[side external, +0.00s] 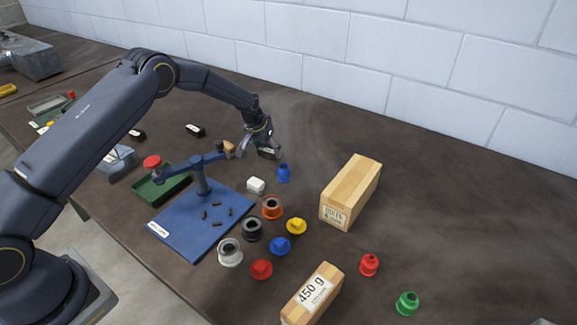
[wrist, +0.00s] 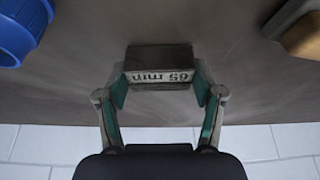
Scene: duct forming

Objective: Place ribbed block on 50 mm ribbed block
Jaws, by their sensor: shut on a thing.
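My gripper (side external: 262,141) is shut on a dark block (side external: 270,154), held beyond the blue stand. In the wrist view the block (wrist: 160,58) sits between the green-padded fingertips (wrist: 160,84). Its white label is upside down and seems to read 65 mm. Two other dark blocks with pale labels lie on the table towards the back left, one block (side external: 195,130) nearer the gripper and one (side external: 138,135) further left. Their labels are too small to read, so I cannot tell which is the 50 mm ribbed block. I cannot make out ribs.
A blue stand (side external: 200,180) with a side arm rises from a blue plate (side external: 183,233), near a green tray (side external: 150,194). A blue knobbed piece (side external: 284,173) and white cube (side external: 256,185) stand near my gripper.

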